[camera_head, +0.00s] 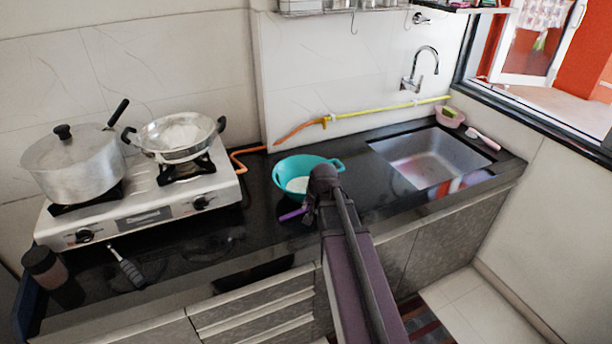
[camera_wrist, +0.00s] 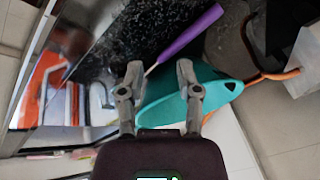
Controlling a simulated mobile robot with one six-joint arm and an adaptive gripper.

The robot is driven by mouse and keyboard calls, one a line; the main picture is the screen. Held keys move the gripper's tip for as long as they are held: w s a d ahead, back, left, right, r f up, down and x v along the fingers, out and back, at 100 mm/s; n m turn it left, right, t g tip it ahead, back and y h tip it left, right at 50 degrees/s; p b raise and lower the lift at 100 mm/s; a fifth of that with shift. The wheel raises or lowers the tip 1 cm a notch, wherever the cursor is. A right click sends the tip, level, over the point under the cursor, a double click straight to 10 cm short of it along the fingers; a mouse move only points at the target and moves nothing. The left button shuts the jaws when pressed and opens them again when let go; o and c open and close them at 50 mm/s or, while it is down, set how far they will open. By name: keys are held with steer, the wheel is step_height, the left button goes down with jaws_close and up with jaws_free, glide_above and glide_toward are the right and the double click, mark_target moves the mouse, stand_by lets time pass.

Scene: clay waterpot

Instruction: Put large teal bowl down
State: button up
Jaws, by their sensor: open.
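The large teal bowl (camera_head: 290,168) stands on the black counter between the stove and the sink, with something pale inside it. My gripper (camera_head: 309,207) is at the bowl's near right side in the head view, and my wrist hides part of the bowl. In the wrist view my gripper (camera_wrist: 160,68) has its two fingers spread apart. The teal bowl (camera_wrist: 217,92) shows there behind and to the right of the fingers. I cannot tell whether a finger touches it. A purple-handled utensil (camera_wrist: 188,34) lies by the fingertips; it also shows in the head view (camera_head: 292,214).
The black counter (camera_head: 262,215) is clear left of the bowl. The stove (camera_head: 150,213) carries a lidded pot (camera_head: 76,165) and a steel pan (camera_head: 175,137). The sink (camera_head: 428,160) is to the right. An orange hose (camera_head: 300,130) runs behind the bowl.

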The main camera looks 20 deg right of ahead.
steer(key=w+d+r+m+t+p, duration=0.1)
steer(key=w+d+r+m, duration=0.1)
steer(key=d, duration=0.3)
steer(key=w+d+r+m+t+h+p, duration=0.1)
steer(key=w+d+r+m+p, duration=0.1)
steer(key=d+r, duration=0.2)
steer(key=shift+w+d+r, duration=0.3)
steer(key=shift+w+d, duration=0.05)
steer(key=shift+d, duration=0.85)
steer(key=shift+f, duration=0.1)
steer(key=shift+b+x, duration=3.35)
steer(key=shift+x, duration=0.9)
steer(key=shift+w, duration=0.15)
steer(key=shift+b+x, duration=2.2)
steer(key=shift+x, duration=0.35)
steer(key=shift+a, duration=0.15)
jaws_close()
